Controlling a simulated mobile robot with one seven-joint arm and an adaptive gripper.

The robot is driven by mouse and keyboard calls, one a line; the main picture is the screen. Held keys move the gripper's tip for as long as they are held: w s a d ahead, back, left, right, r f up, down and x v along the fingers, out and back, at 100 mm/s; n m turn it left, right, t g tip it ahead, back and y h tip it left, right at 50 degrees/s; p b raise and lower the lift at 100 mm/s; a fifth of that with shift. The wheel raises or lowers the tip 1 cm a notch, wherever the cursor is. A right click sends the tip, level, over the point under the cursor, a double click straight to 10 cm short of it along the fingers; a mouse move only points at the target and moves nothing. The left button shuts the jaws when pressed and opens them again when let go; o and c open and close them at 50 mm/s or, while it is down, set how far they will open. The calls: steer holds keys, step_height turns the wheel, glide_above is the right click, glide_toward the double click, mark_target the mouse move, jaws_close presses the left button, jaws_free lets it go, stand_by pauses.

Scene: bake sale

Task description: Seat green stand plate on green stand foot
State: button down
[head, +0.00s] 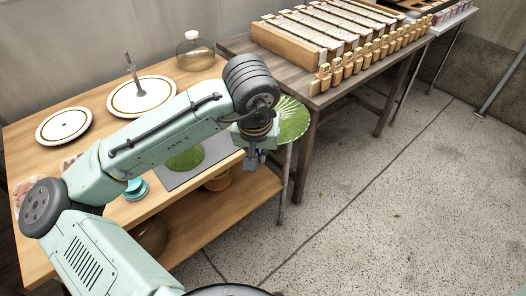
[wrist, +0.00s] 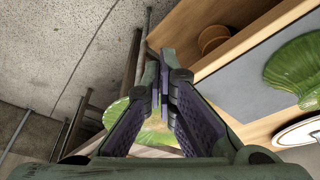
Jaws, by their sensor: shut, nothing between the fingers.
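A green scalloped plate (head: 293,118) shows behind my gripper, at the right end of the wooden table; part of it also shows behind the fingers in the wrist view (wrist: 115,112). Another green ribbed piece (head: 187,160) is on a grey mat (head: 212,152), partly hidden by my arm; in the wrist view it is at the right (wrist: 292,65), flared, with a narrower end low down. I take it for the green stand foot, though its shape is not fully clear. My gripper (head: 254,160) points down beside the table's right edge, shut and empty; its fingers (wrist: 160,75) meet in the wrist view.
White gold-rimmed plates (head: 65,125) are at the back left, one with a metal rod (head: 132,72). A glass jar (head: 195,50) is behind. A second table (head: 330,98) holds a wooden rack (head: 280,45). Open floor (head: 380,210) is at the right.

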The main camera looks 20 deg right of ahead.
steer(key=w+d+f+p, duration=0.1)
steer(key=w+d+f, duration=0.1)
steer(key=w+f, duration=0.3)
steer(key=shift+d+f, duration=0.15)
steer(key=shift+d, duration=0.2)
steer(key=shift+w+d+p, duration=0.35)
steer(key=shift+w+d, duration=0.1)
steer(key=shift+w, duration=0.4)
